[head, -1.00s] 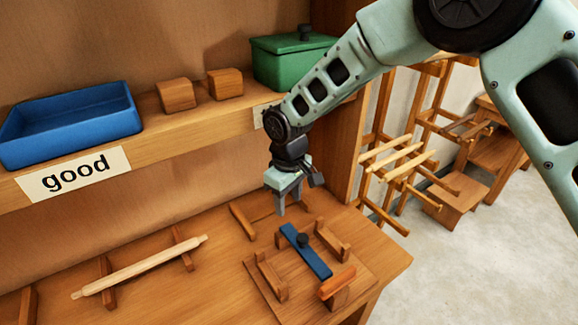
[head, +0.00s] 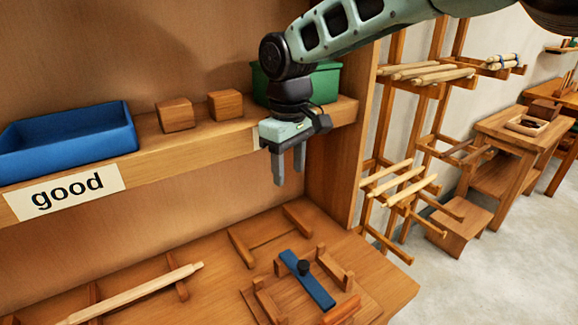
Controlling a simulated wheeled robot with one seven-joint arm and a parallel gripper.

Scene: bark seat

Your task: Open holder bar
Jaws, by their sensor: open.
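The holder bar (head: 316,288) is a blue flat strip with a dark round knob (head: 304,267) on it. It lies across the wooden holder on the bench, between upright wooden blocks. The holder's near edge is cut off by the bottom of the view. My gripper (head: 290,180) is open and empty, fingers pointing down. It hangs well above the bench, higher than the bar and apart from it, close to the shelf front.
A shelf above the bench carries a blue tray (head: 120,140) labelled "good", two wooden blocks (head: 225,105) and a green box (head: 325,85) partly behind my arm. A pale rod (head: 140,292) rests on wooden supports at left. Racks (head: 400,190) stand at right.

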